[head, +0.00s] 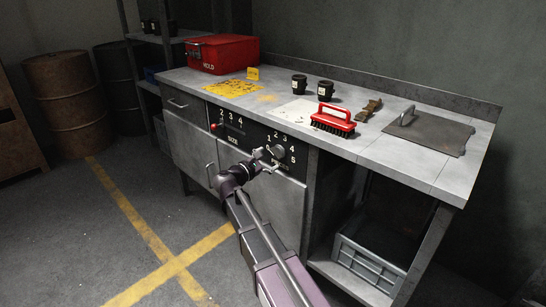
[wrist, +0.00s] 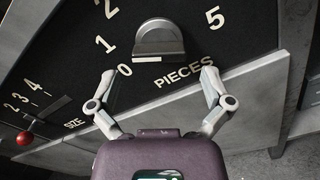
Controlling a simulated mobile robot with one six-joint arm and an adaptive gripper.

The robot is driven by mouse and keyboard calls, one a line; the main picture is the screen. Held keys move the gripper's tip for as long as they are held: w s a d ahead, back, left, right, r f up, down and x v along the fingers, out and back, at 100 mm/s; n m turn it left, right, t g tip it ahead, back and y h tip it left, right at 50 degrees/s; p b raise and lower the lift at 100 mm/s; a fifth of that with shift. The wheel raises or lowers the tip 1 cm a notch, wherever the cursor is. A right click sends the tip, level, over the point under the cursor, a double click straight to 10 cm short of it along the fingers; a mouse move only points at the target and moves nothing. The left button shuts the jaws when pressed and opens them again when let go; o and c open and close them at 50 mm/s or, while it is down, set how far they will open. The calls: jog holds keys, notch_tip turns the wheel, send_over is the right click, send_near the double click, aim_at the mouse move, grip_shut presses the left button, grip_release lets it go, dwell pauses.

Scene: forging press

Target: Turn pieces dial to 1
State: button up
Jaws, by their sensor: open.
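The pieces dial is a grey round knob (wrist: 158,42) on a black panel (wrist: 255,25), above the white word PIECES. In the head view the knob (head: 278,151) sits at the right end of the panel on the bench front. My gripper (wrist: 158,82) is open and empty, its two fingers spread just short of the knob and apart from it. My gripper also shows in the head view (head: 264,160), partly covering the panel's lower numbers.
A red SIZE knob (wrist: 24,138) sits left on the same panel. Grey cabinet doors (head: 270,194) lie below. The bench top holds a red HOLD box (head: 222,54), two black cups (head: 299,84), a red brush (head: 333,119) and a metal plate (head: 430,132).

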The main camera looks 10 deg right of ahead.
jog(key=v, duration=0.9)
jog(key=shift+d, duration=0.15)
jog(key=s+d+f+m+g+y, duration=0.4)
jog(key=s+d+f+m+g, duration=0.2)
jog(key=s+d+f+m, duration=0.3)
jog(key=s+f+m+g+y, duration=0.5)
jog(key=s+f+m+y, duration=0.5)
jog(key=s, duration=0.3)
notch_tip(320, 180, up, 36)
jog(key=p, duration=3.6)
jog(key=shift+d+r+y, duration=0.15)
jog(key=shift+d+y, duration=0.15)
jog(key=shift+d, duration=0.05)
jog(key=shift+w, duration=0.1)
